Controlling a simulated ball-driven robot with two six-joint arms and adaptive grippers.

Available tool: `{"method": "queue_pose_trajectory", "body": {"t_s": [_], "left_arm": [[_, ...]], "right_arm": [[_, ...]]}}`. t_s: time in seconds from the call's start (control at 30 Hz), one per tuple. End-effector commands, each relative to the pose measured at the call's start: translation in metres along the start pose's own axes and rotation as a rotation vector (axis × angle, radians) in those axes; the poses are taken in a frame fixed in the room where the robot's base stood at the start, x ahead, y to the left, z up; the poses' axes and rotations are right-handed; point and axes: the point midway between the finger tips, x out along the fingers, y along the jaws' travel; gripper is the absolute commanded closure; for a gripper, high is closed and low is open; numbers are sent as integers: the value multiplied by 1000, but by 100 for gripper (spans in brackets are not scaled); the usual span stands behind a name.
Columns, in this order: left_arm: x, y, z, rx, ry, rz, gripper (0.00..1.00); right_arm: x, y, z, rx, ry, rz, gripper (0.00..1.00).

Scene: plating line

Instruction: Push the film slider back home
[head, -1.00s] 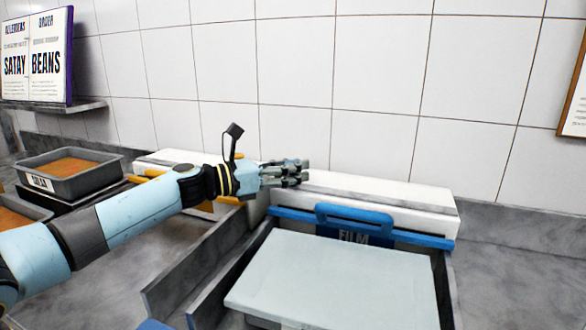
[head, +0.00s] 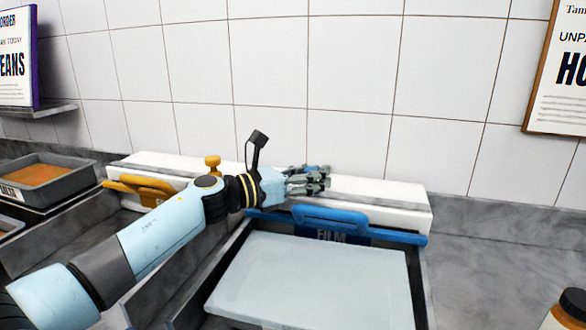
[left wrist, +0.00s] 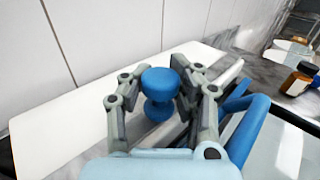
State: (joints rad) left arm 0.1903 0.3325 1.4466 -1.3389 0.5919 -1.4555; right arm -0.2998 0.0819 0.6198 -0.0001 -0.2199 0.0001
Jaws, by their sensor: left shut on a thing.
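The film slider shows as a blue, waisted knob (left wrist: 160,82) on top of a long white dispenser box (left wrist: 70,125). In the left wrist view it stands upright between the fingers of my left gripper (left wrist: 161,74), which is shut on it. In the head view my left gripper (head: 322,180) is over the left-to-middle part of the white box (head: 385,195), and its fingers mostly hide the knob. A blue bar with a raised handle (head: 330,216) and a FILM label runs along the box's front. My right gripper is out of view.
A pale flat sheet (head: 310,280) lies in the bay before the box. To the left stand a unit with a yellow handle (head: 140,188) and yellow knob (head: 212,165), and a grey food pan (head: 75,185). A dark-lidded jar (head: 568,312) is at lower right. A tiled wall rises behind.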

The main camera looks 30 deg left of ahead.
Motion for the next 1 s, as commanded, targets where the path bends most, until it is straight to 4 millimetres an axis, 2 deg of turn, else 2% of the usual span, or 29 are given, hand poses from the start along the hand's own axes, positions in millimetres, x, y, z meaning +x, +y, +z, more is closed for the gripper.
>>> {"method": "queue_pose_trajectory", "body": {"t_s": [0.3,0.33,0.57,0.83,1.0], "left_arm": [[0,-4,-6,-5,9,-6,100],[0,-4,-6,-5,9,-6,72],[0,-3,-4,-3,6,-4,43],[-1,-2,-2,-2,4,-2,43],[-20,-2,-4,0,7,-2,43]], "right_arm": [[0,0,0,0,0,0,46],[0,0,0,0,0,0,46],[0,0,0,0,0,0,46],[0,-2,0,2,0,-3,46],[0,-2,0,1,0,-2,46]]}}
